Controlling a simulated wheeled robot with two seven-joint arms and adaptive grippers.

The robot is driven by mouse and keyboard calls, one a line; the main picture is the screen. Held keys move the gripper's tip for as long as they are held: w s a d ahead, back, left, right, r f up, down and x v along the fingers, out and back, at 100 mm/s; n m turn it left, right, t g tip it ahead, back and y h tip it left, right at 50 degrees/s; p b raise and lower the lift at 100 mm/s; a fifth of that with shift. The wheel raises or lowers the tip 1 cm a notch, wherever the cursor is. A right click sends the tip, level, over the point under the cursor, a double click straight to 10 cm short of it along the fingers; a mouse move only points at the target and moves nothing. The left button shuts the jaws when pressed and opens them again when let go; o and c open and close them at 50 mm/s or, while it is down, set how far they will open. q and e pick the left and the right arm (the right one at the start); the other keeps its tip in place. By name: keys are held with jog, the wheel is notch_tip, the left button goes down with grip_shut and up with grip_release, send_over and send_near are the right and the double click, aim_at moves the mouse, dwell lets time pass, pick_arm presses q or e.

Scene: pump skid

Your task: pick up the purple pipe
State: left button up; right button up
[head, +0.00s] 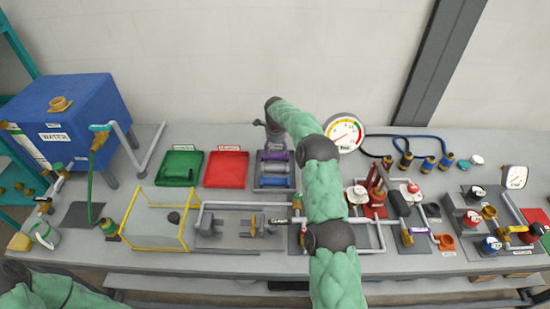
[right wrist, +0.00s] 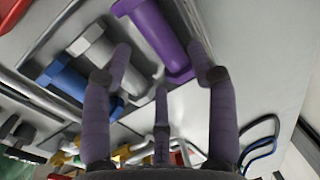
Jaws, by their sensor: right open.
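The purple pipe (head: 276,155) lies in a grey rack with a grey pipe (head: 275,168) and a blue pipe (head: 275,181) in front of it. In the right wrist view the purple pipe (right wrist: 152,38) fills the top middle, with the grey pipe (right wrist: 92,48) and blue pipe (right wrist: 65,78) to its left. My right gripper (head: 271,133) is open just behind and above the rack. Its spread fingertips (right wrist: 160,62) show near the purple pipe, one to each side; I cannot tell whether they touch it. My left gripper is not in view.
A red tray (head: 226,168) and a green tray (head: 181,168) lie left of the rack. A pressure gauge (head: 344,133) stands right of my right arm. A yellow-edged clear tank (head: 155,220) and pipework occupy the front of the bench.

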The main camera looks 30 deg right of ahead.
aim_at(274, 156)
jog(key=shift+w+a+f+b, duration=0.1)
jog(key=shift+w+f+b, duration=0.1)
jog(key=shift+f, duration=1.3)
jog(key=shift+w+f+b, duration=0.15)
jog(key=shift+w+f, duration=0.05)
jog(key=shift+f, duration=1.25)
jog(key=shift+r, duration=0.1)
grip_shut()
